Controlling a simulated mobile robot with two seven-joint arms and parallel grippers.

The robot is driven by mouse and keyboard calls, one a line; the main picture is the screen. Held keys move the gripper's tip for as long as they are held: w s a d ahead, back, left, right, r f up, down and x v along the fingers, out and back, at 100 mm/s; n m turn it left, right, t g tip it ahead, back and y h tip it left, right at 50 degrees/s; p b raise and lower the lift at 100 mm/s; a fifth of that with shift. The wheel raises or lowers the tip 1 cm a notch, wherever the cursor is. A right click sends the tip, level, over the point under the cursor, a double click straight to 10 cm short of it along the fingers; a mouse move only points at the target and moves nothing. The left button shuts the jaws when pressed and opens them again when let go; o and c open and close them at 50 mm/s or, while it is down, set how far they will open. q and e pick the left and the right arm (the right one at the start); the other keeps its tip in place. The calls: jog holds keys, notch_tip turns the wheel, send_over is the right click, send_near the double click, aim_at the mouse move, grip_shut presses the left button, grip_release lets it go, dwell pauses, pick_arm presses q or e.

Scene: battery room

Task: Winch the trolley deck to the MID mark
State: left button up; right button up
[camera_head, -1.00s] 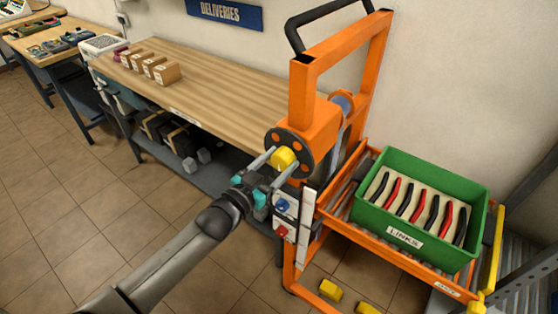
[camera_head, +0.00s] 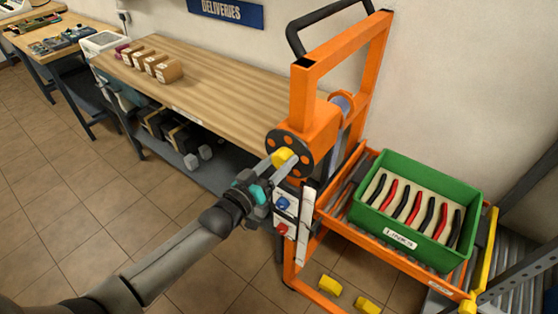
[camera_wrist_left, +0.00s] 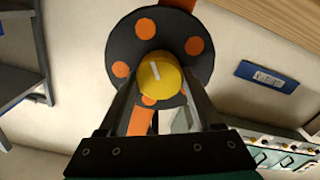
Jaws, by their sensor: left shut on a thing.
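The orange trolley (camera_head: 302,95) stands against the wall. A dark winch disc (camera_head: 290,143) with orange spots is on its post, with a yellow knob (camera_head: 283,158) on it. My left gripper (camera_head: 284,163) is shut on this knob. The wrist view shows the yellow knob (camera_wrist_left: 160,77) between both fingers, with a pale line on its face, in front of the disc (camera_wrist_left: 196,75). No MID mark is readable. My right gripper is out of view.
A wooden bench (camera_head: 215,85) with small cartons (camera_head: 168,70) stands left of the trolley. A white panel (camera_head: 284,212) with blue and red parts is below the disc. Yellow blocks (camera_head: 330,286) lie low between the trolley legs. Open tiled floor (camera_head: 80,190) is at left.

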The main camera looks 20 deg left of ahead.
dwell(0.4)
pick_arm(q)
jog(key=o, duration=1.4)
jog(key=shift+s, duration=0.1)
jog(key=v, duration=1.5)
jog(key=s+a+f+g+y+b, duration=0.2)
jog(key=s+f, duration=0.1)
jog(key=f, duration=0.7)
jog(key=s+a+f+g+y+b, duration=0.1)
jog(key=s+f+g+b, duration=0.1)
jog(key=f, duration=0.8)
jog(key=s+a+f+g+y+b, duration=0.2)
jog(key=s+f+g, duration=0.1)
jog(key=f, duration=0.8)
jog(key=s+d+f+m+g+b, duration=0.1)
jog(key=s+d+f+g, duration=0.1)
jog(key=s+f, duration=0.5)
jog(key=s+d+f+m+g+b, duration=0.1)
jog(key=s+d+f+g+b, duration=0.1)
jog(key=s+f+g, duration=0.2)
jog(key=s+d+f+m+g+y+b, duration=0.1)
jog(key=s+d+f+g+b, duration=0.1)
jog(key=s+f, duration=0.8)
jog(key=shift+s+g, duration=0.5)
jog(key=shift+s, duration=1.35)
